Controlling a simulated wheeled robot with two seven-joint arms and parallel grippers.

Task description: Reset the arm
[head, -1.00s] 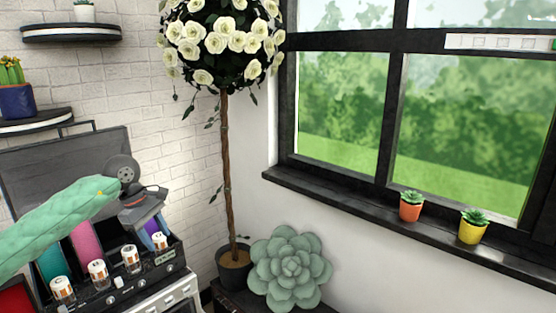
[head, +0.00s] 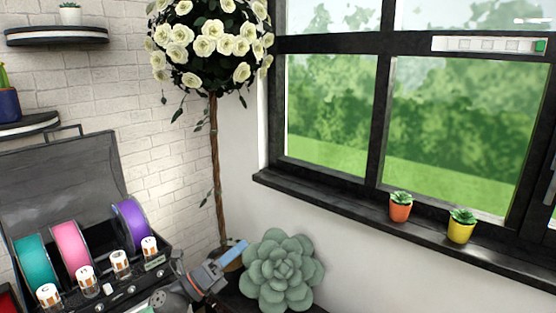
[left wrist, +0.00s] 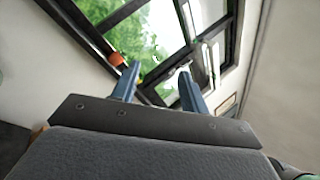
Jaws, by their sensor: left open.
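My left gripper (head: 226,262) is low in the head view, in front of the tree's pot and left of the grey-green succulent cushion (head: 284,270). Its blue fingers also show in the left wrist view (left wrist: 157,88), spread apart with nothing between them. That view looks up toward the window. My right gripper is in neither view.
An open black case (head: 62,172) holds teal (head: 33,262), pink (head: 71,246) and purple (head: 130,224) spools, with several small jars along its front. A rose tree (head: 214,150) stands behind. Orange (head: 400,207) and yellow (head: 461,226) pots sit on the windowsill (head: 330,200).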

